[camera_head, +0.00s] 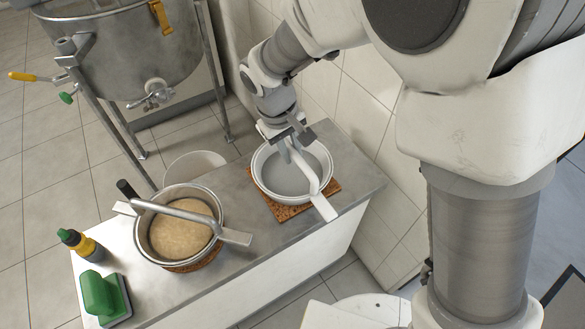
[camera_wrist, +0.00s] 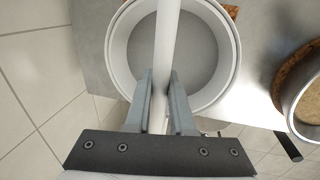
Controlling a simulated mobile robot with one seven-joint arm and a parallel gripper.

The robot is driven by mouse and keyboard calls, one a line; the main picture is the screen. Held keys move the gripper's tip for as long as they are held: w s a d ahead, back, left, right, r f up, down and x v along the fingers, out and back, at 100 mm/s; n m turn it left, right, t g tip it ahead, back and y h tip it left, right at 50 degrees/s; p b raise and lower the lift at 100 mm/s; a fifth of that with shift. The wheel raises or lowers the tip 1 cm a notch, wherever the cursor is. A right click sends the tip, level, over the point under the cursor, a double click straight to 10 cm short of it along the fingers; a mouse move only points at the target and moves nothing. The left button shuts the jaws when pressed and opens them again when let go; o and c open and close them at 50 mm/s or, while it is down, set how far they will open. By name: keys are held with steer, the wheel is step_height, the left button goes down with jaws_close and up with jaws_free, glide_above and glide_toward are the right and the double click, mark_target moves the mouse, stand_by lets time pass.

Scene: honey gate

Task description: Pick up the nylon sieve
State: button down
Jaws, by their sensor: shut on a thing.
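The nylon sieve (camera_head: 285,180) is a round white-rimmed sieve with grey mesh and a white bar handle across its top, ending in a flat white tab. It is over a brown cork mat on the metal counter in the head view; I cannot tell whether it touches the mat. It also shows in the wrist view (camera_wrist: 198,55). My gripper (camera_head: 289,150) comes down from above and is shut on the white bar. In the wrist view both grey fingers (camera_wrist: 160,88) flank the bar. The fingers and bar hide part of the mesh.
A metal sieve (camera_head: 158,240) with a tan inside sits left on another cork mat. A yellow-and-black bottle (camera_head: 80,244) and a green-handled block (camera_head: 99,294) stand at the counter's left end. A steel drum (camera_head: 120,50) and white bucket (camera_head: 196,163) are behind. A tiled wall (camera_head: 360,115) is close right.

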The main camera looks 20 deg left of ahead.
steer(key=shift+r+p, duration=0.3)
steer(key=shift+r, duration=0.3)
steer(key=r, duration=0.2)
steer(key=r+p, duration=0.1)
steer(key=r, duration=0.1)
steer(key=shift+s+a+r, duration=0.1)
steer(key=shift+s, duration=0.1)
steer(key=s+r+p, duration=0.2)
steer(key=s+r, duration=0.4)
steer(key=s, duration=0.5)
steer(key=shift+s+a, duration=0.15)
steer(key=shift+r+p, duration=0.15)
steer(key=shift+p, duration=0.15)
